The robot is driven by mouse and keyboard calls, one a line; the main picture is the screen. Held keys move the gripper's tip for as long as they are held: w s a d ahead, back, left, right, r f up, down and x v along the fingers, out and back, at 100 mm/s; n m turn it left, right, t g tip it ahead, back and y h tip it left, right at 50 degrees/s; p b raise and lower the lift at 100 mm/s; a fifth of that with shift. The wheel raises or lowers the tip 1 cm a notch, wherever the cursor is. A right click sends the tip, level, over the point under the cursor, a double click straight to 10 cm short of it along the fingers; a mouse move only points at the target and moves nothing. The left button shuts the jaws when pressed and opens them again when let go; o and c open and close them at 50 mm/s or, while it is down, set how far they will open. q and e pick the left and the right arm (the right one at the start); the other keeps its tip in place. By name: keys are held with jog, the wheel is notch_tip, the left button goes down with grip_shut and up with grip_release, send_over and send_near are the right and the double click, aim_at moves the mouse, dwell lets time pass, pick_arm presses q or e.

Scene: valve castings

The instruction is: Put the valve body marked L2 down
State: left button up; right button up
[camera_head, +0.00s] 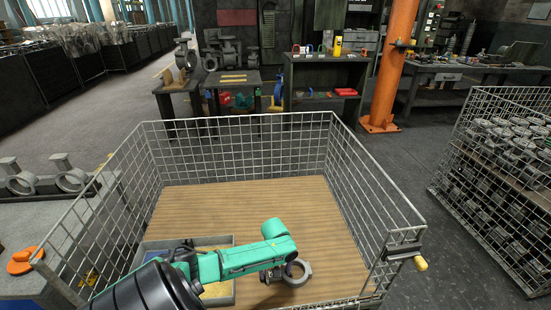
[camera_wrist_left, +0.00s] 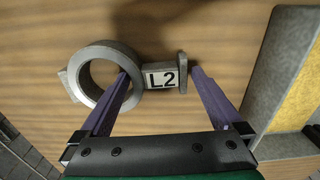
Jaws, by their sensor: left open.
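The valve body marked L2 (camera_wrist_left: 104,78) is a grey ring with a short neck and a flange. It lies on the wooden floor of the mesh crate, with its L2 label facing up in the left wrist view. In the head view its ring (camera_head: 303,274) shows beside my gripper, partly hidden by it. My left gripper (camera_wrist_left: 158,70) is open. One fingertip overlaps the ring's near neck side and the other is just past the flange, so the labelled neck lies between them. I cannot tell whether the fingers touch it. My right gripper is not in view.
The wire mesh crate (camera_head: 240,118) surrounds the work area; its wooden floor (camera_head: 245,198) is mostly clear. A grey box with a yellow inside (camera_head: 190,242) stands at the left, partly under my arm. Another crate full of castings (camera_head: 505,135) stands at right.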

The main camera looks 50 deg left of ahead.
pick_arm(q)
notch_tip(320, 180, up, 14)
jog(key=p, duration=0.4)
jog(key=shift+r, duration=0.1)
dwell(0.3)
